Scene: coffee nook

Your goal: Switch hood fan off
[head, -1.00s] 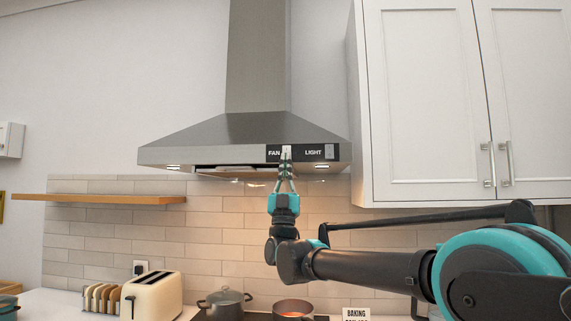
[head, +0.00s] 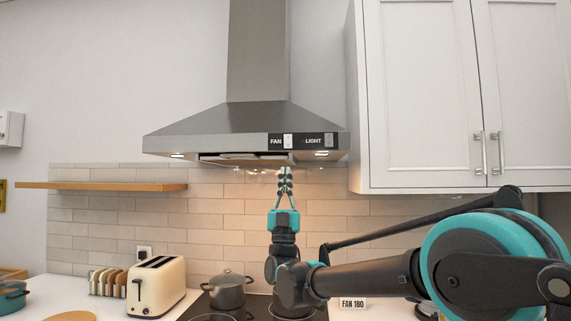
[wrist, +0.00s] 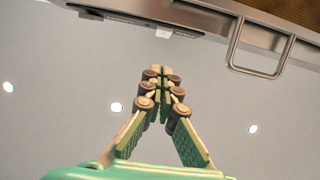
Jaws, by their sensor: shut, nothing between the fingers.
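The range hood (head: 225,122) hangs on the wall with a black panel at its front right. The panel carries a white switch (head: 288,141) beside the word FAN and another switch (head: 328,139) beside the word LIGHT. The position of the fan switch is too small to tell. My gripper (head: 285,170) points up, shut and empty, with its tips just below the hood's front edge under the fan switch. In the wrist view my gripper (wrist: 161,70) shows closed fingers below the hood's edge (wrist: 150,12), apart from it in the picture.
A wall cabinet (head: 420,95) is right of the hood and a wooden shelf (head: 100,186) is left. The hood's underside has a metal bar (wrist: 258,70).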

